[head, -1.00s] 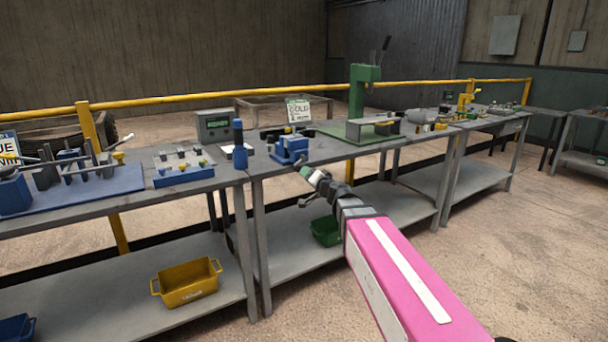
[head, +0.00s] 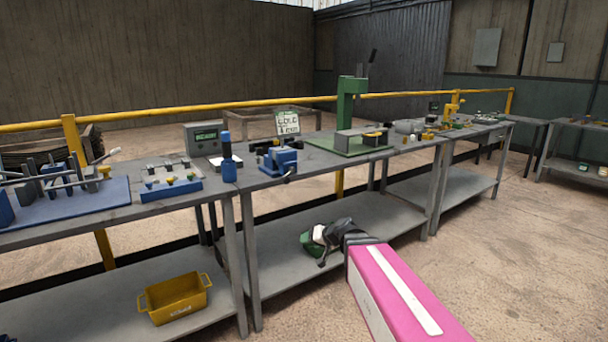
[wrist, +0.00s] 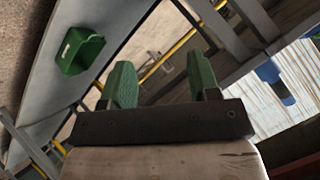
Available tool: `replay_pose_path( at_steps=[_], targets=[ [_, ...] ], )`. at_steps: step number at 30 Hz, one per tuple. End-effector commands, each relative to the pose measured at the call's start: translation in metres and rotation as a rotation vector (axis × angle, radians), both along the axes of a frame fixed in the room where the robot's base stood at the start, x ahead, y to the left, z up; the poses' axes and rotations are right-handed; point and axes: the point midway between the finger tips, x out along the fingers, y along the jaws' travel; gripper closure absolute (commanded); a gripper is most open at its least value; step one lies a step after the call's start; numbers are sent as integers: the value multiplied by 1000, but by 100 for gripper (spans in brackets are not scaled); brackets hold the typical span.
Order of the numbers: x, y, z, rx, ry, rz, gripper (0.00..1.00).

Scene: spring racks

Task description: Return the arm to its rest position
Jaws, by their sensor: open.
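My gripper (wrist: 163,85) shows in the wrist view with its two green fingers apart and nothing between them. In the head view my arm, with a pink link, reaches forward from the bottom right. Its dark end (head: 322,240) is low, in front of the lower shelf of the middle bench and below the tabletop. The gripper's fingers are hard to make out there.
The middle bench (head: 330,166) holds a blue vise (head: 280,160) and a green press (head: 347,110). A green bin (wrist: 80,50) sits on its lower shelf (head: 275,287). A yellow bin (head: 175,299) stands on the left bench's shelf. The floor at right is clear.

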Motion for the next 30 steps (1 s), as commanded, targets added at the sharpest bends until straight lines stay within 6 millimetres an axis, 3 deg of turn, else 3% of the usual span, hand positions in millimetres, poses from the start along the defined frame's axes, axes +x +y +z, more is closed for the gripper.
replay_pose_path(
  at_steps=[1, 6, 12, 18, 30],
  targets=[
    [-16, -13, -20, -62, 65, 10, 44],
    [-65, -62, -79, -292, 298, 12, 44],
    [-117, -124, -120, -544, 533, -47, 44],
    [-142, -157, -133, -677, 643, -100, 44],
    [-144, -161, -134, -695, 655, -108, 44]
  ],
)
